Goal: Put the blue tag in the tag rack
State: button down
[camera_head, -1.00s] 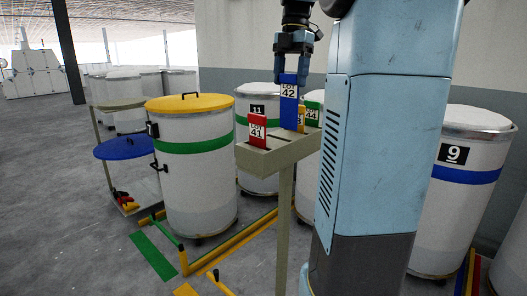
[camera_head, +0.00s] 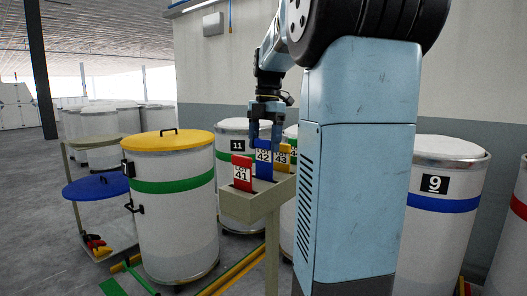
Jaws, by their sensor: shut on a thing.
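The blue tag (camera_head: 264,158), marked 42, stands upright in the tag rack (camera_head: 251,206), between the red tag 41 (camera_head: 241,174) and the yellow tag 43 (camera_head: 283,156). Its lower edge meets the top of the rack; how deep it sits in its slot cannot be told. My gripper (camera_head: 264,139) is above the rack, pointing down, shut on the top of the blue tag. A green tag behind the yellow one is mostly hidden by my arm.
A drum with a yellow lid (camera_head: 172,141) stands left of the rack. Drum 11 (camera_head: 229,128) is close behind it, and drum 9 (camera_head: 441,180) is at the right. A trolley with a blue lid (camera_head: 97,187) is at the far left.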

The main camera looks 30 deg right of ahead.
jog(key=shift+s+f, duration=0.1)
jog(key=shift+f, duration=1.2)
jog(key=shift+c, duration=0.8)
grip_release()
jog(key=shift+f, duration=0.1)
notch_tip(320, 180, up, 12)
jog(key=d, duration=0.1)
jog(key=shift+w+d, duration=0.2)
jog(key=shift+w, duration=0.05)
